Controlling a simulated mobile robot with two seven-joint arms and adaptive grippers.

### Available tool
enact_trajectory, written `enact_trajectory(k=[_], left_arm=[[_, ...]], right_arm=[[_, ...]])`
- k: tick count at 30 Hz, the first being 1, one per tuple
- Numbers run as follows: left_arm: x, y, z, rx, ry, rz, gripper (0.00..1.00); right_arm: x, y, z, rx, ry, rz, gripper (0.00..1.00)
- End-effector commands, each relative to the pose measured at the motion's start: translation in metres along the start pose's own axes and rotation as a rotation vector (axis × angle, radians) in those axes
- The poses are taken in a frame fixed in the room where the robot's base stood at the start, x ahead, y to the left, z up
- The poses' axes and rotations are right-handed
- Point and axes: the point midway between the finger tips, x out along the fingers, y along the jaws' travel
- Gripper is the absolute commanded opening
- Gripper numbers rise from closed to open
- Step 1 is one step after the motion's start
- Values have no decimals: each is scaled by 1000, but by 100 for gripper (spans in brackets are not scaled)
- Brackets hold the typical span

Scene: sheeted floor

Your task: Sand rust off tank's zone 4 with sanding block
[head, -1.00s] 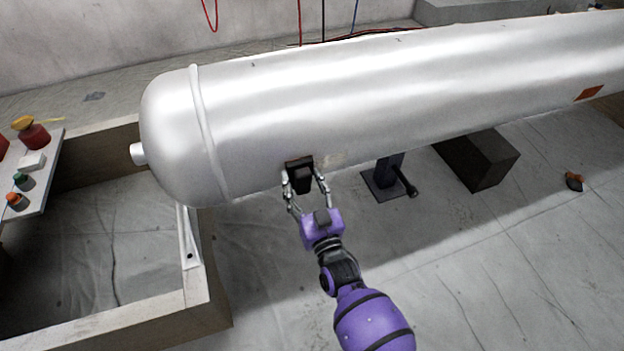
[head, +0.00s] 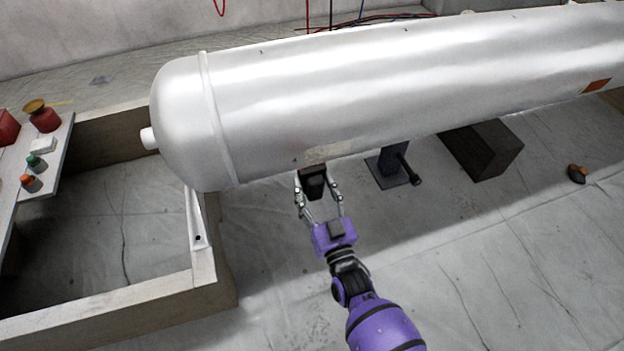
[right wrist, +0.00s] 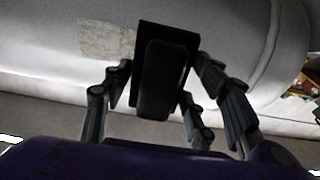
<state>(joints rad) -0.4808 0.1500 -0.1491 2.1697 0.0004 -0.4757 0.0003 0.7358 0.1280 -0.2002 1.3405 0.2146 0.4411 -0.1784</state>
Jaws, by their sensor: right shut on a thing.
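The tank (head: 400,85) is a long white cylinder lying across the head view. A small dark "4" (head: 294,160) is on its lower near side, beside a pale beige patch (head: 330,150). This patch also shows in the right wrist view (right wrist: 107,40). My right gripper (head: 320,196) is shut on the dark sanding block (head: 313,181), just below the tank's lower edge in the head view. The block also shows between the fingers in the right wrist view (right wrist: 165,75). I cannot tell whether it touches the tank. An orange-brown patch (head: 596,86) is farther right on the tank. My left gripper is out of view.
A dark support (head: 393,165) and dark block (head: 482,150) stand under the tank. A wooden-framed bay (head: 120,310) and a shelf (head: 40,165) with red, green and orange items are at left. A small dark-and-orange object (head: 577,174) lies right. The near floor is clear.

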Motion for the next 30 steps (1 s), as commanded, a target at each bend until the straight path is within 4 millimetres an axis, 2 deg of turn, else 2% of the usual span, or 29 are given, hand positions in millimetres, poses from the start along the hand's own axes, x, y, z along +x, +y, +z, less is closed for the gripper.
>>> enact_trajectory(k=[11,21,30], left_arm=[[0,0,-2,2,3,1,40],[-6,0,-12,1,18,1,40],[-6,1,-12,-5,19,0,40]], right_arm=[[-2,0,-1,0,2,0,32],[-29,0,-1,0,2,0,32],[-31,0,-1,0,2,0,32]])
